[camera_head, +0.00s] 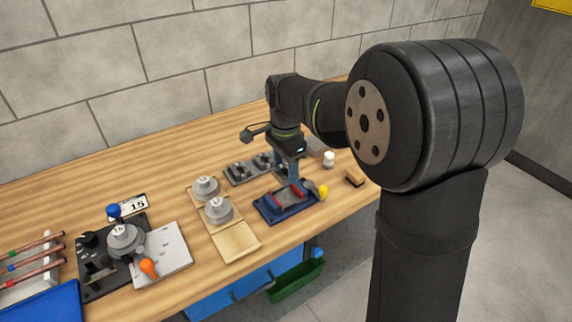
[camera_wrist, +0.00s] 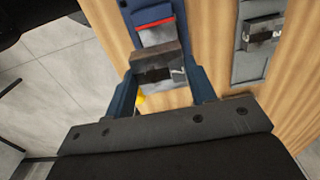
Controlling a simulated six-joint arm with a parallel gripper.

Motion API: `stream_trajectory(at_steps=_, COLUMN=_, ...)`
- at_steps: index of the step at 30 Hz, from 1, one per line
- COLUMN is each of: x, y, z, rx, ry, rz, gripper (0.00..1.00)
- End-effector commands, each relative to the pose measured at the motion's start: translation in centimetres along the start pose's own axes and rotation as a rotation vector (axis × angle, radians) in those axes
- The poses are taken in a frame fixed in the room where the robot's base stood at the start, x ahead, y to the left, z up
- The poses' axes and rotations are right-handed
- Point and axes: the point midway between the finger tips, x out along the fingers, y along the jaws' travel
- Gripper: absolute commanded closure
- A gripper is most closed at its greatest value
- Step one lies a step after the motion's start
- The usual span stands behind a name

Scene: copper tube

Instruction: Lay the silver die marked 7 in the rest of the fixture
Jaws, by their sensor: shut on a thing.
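My gripper (camera_wrist: 158,72) is shut on a grey metal block, the silver die (camera_wrist: 152,54), which sits between the blue fingers in the wrist view. No mark can be read on it. The blue fixture (camera_head: 267,210) with red strips stands on the bench below my gripper (camera_head: 291,178) in the head view. In the wrist view the fixture's blue end and a red strip (camera_wrist: 155,24) show just beyond the die. The die hides part of the fixture, and I cannot tell whether it touches it.
A grey plate (camera_wrist: 250,68) holds another metal block (camera_wrist: 263,36) beside the fixture. A yellow knob (camera_head: 323,192) is at the fixture's right. Round silver pieces (camera_head: 218,209) stand on a wooden board to the left. A wooden block (camera_head: 354,177) and white piece (camera_head: 329,159) lie right.

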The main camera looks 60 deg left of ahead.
Motion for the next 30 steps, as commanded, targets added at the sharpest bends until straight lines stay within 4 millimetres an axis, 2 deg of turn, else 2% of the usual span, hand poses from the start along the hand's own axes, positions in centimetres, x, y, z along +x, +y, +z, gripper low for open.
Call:
stream_trajectory(at_steps=18, x=4.8, y=0.0, z=0.0, rx=0.000, ry=0.000, rz=0.000, gripper=0.87)
stream_trajectory(at_steps=30, x=5.7, y=0.0, z=0.0, rx=0.000, ry=0.000, rz=-0.001, gripper=0.87)
